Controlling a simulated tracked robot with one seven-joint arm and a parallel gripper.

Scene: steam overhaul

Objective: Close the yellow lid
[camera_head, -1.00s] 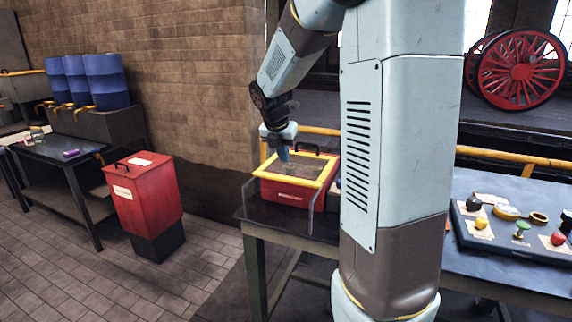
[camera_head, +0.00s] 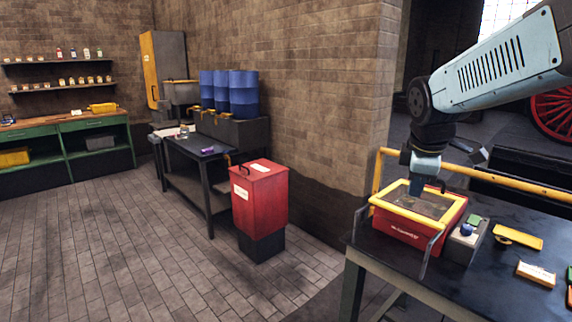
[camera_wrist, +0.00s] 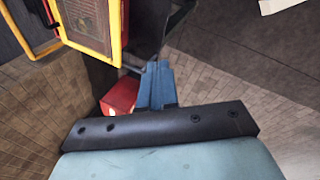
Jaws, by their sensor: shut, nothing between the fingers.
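The yellow lid (camera_head: 391,209) is a yellow frame around a dark grey panel. It lies about flat across the top of a red box (camera_head: 401,233) on the dark workbench. I cannot tell whether it is fully seated. In the wrist view the lid (camera_wrist: 115,33) is at the upper left, beside my fingers.
A yellow rail (camera_head: 480,175) runs behind the workbench (camera_head: 470,285). A small switch box (camera_head: 465,242) stands right of the red box. A red bin (camera_head: 262,198) stands on the floor to the left. Open tiled floor (camera_head: 130,240) lies farther left.

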